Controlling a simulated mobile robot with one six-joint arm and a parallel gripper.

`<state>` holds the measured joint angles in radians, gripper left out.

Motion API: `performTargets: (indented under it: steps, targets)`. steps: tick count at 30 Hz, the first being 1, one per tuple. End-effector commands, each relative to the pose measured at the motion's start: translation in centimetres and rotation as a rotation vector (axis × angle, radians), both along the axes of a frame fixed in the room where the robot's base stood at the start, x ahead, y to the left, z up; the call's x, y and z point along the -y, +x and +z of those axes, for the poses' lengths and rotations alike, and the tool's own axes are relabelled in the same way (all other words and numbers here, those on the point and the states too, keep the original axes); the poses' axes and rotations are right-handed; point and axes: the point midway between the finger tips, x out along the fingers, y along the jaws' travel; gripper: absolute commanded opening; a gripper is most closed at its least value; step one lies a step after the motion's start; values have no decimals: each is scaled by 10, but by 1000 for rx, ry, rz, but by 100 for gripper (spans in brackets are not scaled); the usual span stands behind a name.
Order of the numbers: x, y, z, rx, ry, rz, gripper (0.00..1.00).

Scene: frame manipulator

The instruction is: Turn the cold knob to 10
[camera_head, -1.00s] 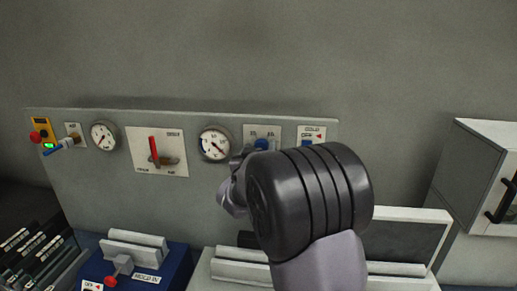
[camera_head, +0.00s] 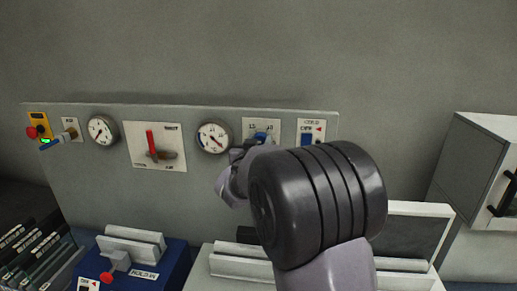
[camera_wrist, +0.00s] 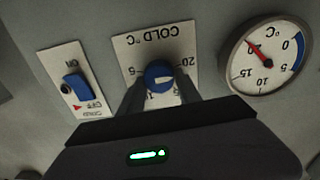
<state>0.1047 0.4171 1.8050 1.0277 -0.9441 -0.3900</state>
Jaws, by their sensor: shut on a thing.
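The cold knob is a round blue knob (camera_wrist: 159,74) with a white mark, on a white plate (camera_wrist: 125,47) lettered "COLD °C" in the wrist view. The lettering looks turned over there. The numbers 5 and 20 show at the plate's sides; the lower numbers are partly covered. My gripper (camera_wrist: 160,90) is shut on the knob, one finger on each side. In the head view the knob (camera_head: 260,137) shows blue at the plate, and my wrist hides most of the gripper.
A °C gauge (camera_wrist: 265,58) with a red needle is beside the plate; a blue ON/OFF switch (camera_wrist: 77,87) is on the other side. In the head view a red lever plate (camera_head: 156,147) is farther left, and a white cabinet (camera_head: 475,170) stands right.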

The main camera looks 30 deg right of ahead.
Motion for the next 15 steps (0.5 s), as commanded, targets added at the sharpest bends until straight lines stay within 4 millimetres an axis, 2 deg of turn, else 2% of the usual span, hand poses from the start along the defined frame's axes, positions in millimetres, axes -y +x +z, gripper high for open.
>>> performTargets:
  steps: [1,15]
  targets:
    - [0,0,-5,23,29,0,0]
    - [2,-2,-4,271,399,0,0]
